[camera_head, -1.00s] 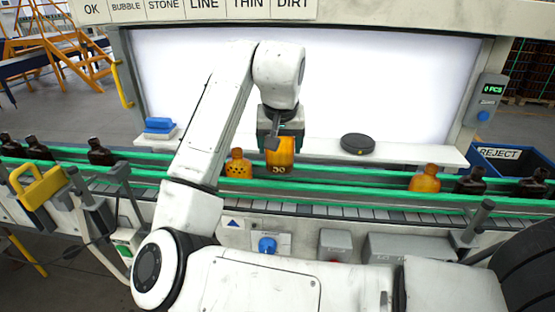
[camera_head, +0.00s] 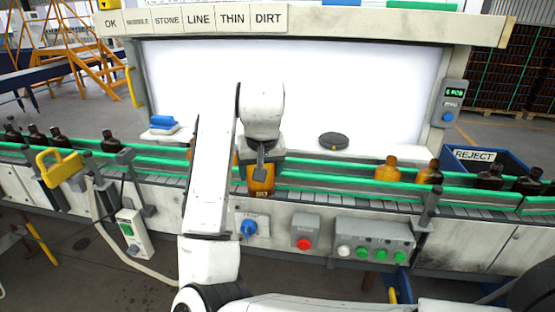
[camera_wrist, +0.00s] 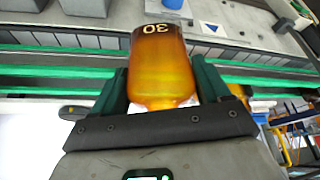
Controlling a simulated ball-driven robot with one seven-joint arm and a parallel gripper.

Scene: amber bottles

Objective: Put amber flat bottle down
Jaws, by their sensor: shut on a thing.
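My gripper (camera_head: 262,170) is shut on the amber flat bottle (camera_head: 260,184), near the middle of the conveyor. The bottle is upright and its lower part shows in front of the near green rail in the head view. In the wrist view the bottle (camera_wrist: 163,60) sits between the two jaws, appears inverted and bears a "30" mark near its base. Its neck is hidden by my gripper. I cannot tell whether its base touches anything.
The conveyor's green rails (camera_head: 330,185) run left to right. Another amber bottle (camera_wrist: 240,91) is beside my gripper; amber bottles (camera_head: 388,168) and dark bottles (camera_head: 490,176) stand to the right. A black disc (camera_head: 333,141) lies on the shelf behind. A blue reject bin (camera_head: 520,165) is at right.

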